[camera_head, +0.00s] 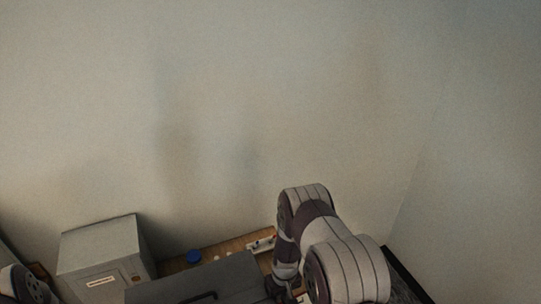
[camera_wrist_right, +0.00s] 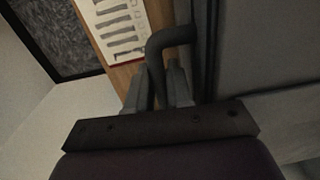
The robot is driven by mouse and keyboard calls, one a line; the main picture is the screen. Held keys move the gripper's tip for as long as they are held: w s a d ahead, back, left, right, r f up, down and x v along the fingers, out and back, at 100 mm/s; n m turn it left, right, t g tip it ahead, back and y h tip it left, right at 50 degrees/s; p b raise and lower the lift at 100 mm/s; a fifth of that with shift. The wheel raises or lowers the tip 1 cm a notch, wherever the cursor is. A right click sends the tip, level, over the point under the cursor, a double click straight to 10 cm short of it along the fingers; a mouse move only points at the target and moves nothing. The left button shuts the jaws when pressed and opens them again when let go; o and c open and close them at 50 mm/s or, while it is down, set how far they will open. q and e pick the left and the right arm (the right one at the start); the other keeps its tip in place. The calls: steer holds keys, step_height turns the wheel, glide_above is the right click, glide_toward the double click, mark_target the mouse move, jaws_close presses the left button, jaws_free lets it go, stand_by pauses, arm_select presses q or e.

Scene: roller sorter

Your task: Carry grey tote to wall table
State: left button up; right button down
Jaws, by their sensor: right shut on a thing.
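The grey tote (camera_head: 232,274) shows at the bottom middle of the head view, cut off by the lower edge, with a dark handle on its near side. It is in front of the wooden wall table (camera_head: 228,246); I cannot tell whether it rests on it. In the right wrist view, my right gripper (camera_wrist_right: 168,82) is shut on a dark bent handle (camera_wrist_right: 172,36) at the side of the grey tote (camera_wrist_right: 262,50). My right arm hides part of the tote and table in the head view. My left gripper is not in view.
A grey box (camera_head: 102,246) with a label stands at the left against the wall. A blue round thing (camera_head: 194,256) and a printed sheet (camera_head: 262,244) lie on the table; the sheet also shows in the wrist view (camera_wrist_right: 116,24).

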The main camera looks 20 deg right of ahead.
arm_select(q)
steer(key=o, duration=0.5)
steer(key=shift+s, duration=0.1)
arm_select(e)
steer(key=shift+r, duration=0.1)
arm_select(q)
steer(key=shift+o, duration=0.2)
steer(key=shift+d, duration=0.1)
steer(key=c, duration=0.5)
arm_select(e)
steer(key=shift+s, duration=0.1)
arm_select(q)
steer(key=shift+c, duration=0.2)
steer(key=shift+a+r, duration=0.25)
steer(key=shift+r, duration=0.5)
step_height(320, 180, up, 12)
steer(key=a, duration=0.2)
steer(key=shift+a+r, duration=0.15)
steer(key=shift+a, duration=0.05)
